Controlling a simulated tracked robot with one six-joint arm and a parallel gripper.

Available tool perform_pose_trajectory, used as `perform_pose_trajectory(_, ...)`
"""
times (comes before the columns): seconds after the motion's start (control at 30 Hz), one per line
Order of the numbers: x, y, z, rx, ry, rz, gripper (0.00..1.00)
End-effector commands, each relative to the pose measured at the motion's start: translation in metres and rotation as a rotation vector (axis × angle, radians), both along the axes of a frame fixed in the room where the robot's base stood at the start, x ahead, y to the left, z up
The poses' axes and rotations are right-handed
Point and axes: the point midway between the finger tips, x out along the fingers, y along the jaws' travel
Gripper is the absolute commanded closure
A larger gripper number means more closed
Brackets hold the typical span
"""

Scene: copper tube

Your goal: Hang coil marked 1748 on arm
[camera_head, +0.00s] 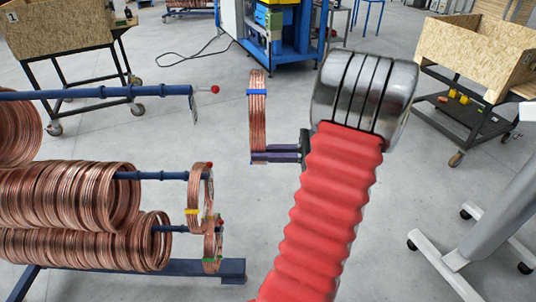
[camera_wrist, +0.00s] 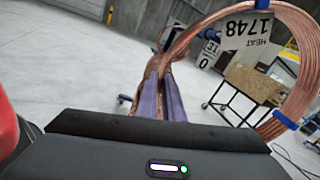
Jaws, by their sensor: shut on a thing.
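The coil marked 1748 (camera_head: 257,122) is a thin copper ring with blue ties, hanging edge-on in the head view. My gripper (camera_head: 262,156), with purple fingers, is shut on its lower part. In the wrist view the fingers (camera_wrist: 165,98) reach forward, and the coil (camera_wrist: 305,72) arches up to the right. Its tag (camera_wrist: 247,32) reads HEAT 1748, upside down. The rack's top blue arm (camera_head: 120,92) points right and ends at a red tip (camera_head: 215,89), left of the held coil and apart from it. Its outer length is bare.
Thick copper coils (camera_head: 60,195) fill the lower rack arms. A yellow-tied coil (camera_head: 201,198) and a green-tied coil (camera_head: 213,243) hang near their ends. A wooden cart (camera_head: 60,35) stands behind left, another (camera_head: 475,55) at right.

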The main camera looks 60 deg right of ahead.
Motion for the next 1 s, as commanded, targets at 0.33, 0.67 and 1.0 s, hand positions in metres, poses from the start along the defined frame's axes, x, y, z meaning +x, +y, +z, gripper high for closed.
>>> perform_pose_trajectory(0.33, 0.015, 0.010, 0.000, -0.002, -0.002, 0.000, 1.00)
perform_pose_trajectory(0.67, 0.029, 0.019, -0.002, -0.002, -0.001, -0.001, 1.00)
perform_pose_trajectory(1.0, 0.044, 0.028, -0.003, -0.002, -0.002, -0.002, 1.00)
